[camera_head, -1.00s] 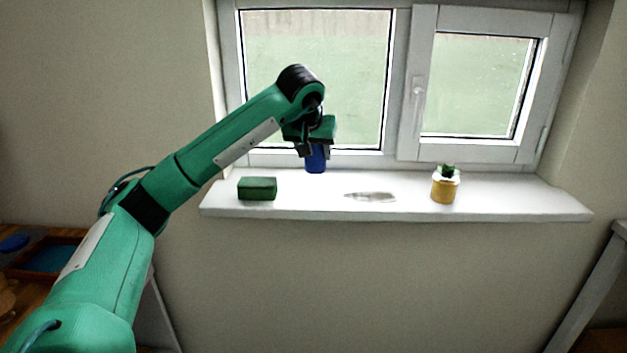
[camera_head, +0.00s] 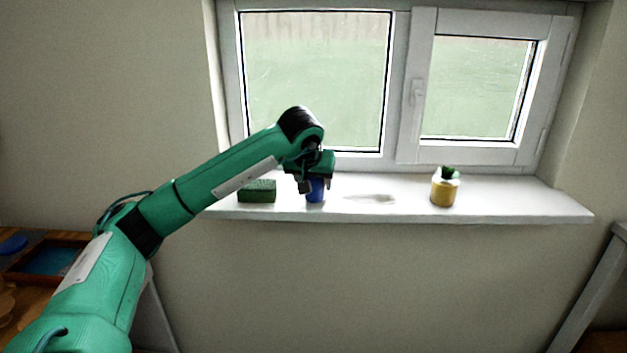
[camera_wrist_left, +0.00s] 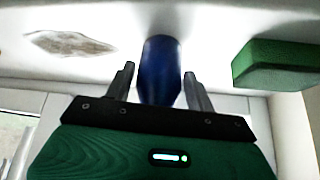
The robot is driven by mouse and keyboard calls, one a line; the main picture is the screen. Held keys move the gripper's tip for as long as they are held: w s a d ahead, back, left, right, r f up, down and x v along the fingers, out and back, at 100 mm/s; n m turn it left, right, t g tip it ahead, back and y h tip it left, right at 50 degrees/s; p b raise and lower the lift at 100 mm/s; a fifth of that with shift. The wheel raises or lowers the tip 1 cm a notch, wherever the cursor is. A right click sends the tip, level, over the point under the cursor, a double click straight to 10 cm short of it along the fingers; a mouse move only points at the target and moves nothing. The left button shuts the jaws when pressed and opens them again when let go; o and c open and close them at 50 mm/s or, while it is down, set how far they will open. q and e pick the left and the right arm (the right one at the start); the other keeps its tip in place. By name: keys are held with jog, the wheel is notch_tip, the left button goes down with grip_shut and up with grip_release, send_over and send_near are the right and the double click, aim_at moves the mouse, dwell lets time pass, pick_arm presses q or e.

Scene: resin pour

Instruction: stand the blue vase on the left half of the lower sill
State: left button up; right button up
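The blue vase (camera_head: 316,191) is upright at the front of the white sill (camera_head: 500,199), on its left half. Its base appears to rest on the sill. My left gripper (camera_head: 316,187) is around it, covering its upper part in the head view. In the left wrist view, the vase (camera_wrist_left: 160,70) is between the two fingers of my left gripper (camera_wrist_left: 159,70), with a thin gap on each side, so the fingers look slightly open. My right gripper is not in view.
A green block (camera_head: 257,191) lies on the sill just left of the vase. A grey stain (camera_head: 371,198) marks the sill to its right. A yellow pot with a green plant (camera_head: 444,190) stands further right. The window (camera_head: 316,85) rises behind.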

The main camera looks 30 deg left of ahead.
pick_arm(q)
jog(key=shift+o, duration=1.1)
